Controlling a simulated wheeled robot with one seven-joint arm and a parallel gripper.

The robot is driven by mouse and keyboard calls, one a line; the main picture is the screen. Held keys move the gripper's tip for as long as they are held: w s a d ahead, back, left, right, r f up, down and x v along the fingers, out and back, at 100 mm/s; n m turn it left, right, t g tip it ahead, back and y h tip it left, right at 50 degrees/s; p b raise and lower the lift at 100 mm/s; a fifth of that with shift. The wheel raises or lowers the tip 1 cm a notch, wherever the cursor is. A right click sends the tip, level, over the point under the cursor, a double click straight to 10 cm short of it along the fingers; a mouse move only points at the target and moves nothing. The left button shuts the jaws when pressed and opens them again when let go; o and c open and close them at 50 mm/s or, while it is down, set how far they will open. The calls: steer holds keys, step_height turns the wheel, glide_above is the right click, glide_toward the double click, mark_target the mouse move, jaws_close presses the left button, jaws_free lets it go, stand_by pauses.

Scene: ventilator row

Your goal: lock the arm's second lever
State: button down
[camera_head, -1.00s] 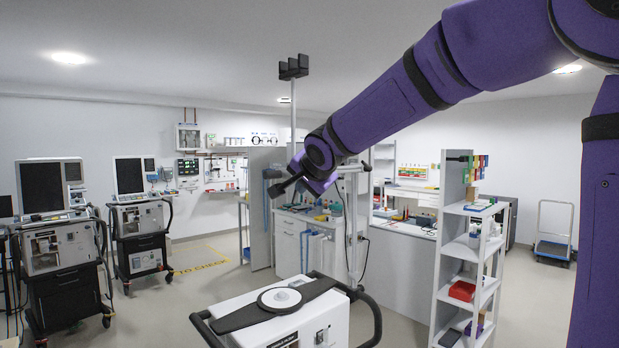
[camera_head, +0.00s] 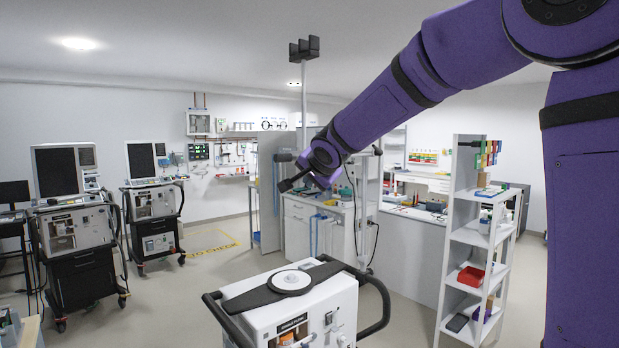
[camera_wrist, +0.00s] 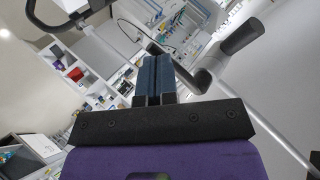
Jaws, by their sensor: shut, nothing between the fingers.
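My gripper (camera_head: 287,186) is shut and empty, in the air above and behind the white cart in the head view. In the wrist view its blue-grey fingers (camera_wrist: 154,80) are together. Just right of the fingertips is a grey bent metal piece (camera_wrist: 212,72) with a dark cylindrical grip (camera_wrist: 240,37), which looks like a lever. The fingers look apart from the grip; contact with the bent piece is unclear. In the head view, a thin upright pole (camera_head: 304,105) carries dark blocks (camera_head: 304,48) on top. Dark ends (camera_head: 283,157) show beside my wrist; which is the second lever is unclear.
A white cart (camera_head: 300,310) with a black handle rail (camera_head: 378,310) stands close in front. White shelves (camera_head: 470,235) stand at the right. Two ventilators (camera_head: 75,235) (camera_head: 152,205) stand at the left. Open floor lies between them and the cart.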

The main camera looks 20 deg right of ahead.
steer(key=shift+d+f, duration=0.25)
steer(key=shift+f, duration=0.05)
steer(key=shift+w+r, duration=0.1)
steer(key=shift+r, duration=0.75)
